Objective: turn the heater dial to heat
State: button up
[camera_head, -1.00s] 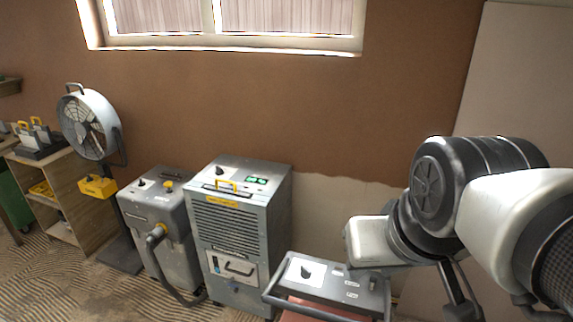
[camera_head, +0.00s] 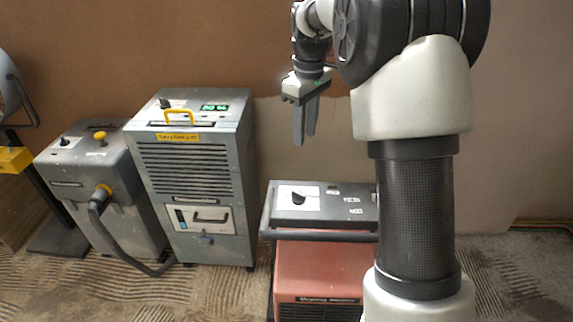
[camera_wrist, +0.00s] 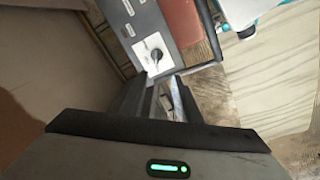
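The heater is a red-bodied unit (camera_head: 325,270) with a grey top panel (camera_head: 325,215) and a tubular frame. Its black dial (camera_head: 299,197) sits on a white plate at the panel's left; the markings are too small to read. The dial also shows in the wrist view (camera_wrist: 155,54), just beyond the fingertips. My gripper (camera_head: 304,140) points down, above the dial and apart from it. Its two fingers are separated by a gap with nothing between them, also seen in the wrist view (camera_wrist: 159,82). My arm hides the panel's right end.
A grey dehumidifier (camera_head: 190,160) with a yellow handle and its own dial stands left of the heater. A grey vacuum (camera_head: 105,205) with a hose (camera_head: 120,250) stands further left. A plastered wall is close behind. The floor in front is mostly clear.

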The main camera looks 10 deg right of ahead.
jog(key=n+b, duration=0.1)
send_near(300, 193)
jog(key=shift+g, duration=0.3)
jog(key=f+b, duration=0.4)
jog(key=f, duration=0.4)
jog(key=shift+w+f, duration=0.2)
jog(key=shift+f, duration=0.05)
grip_shut()
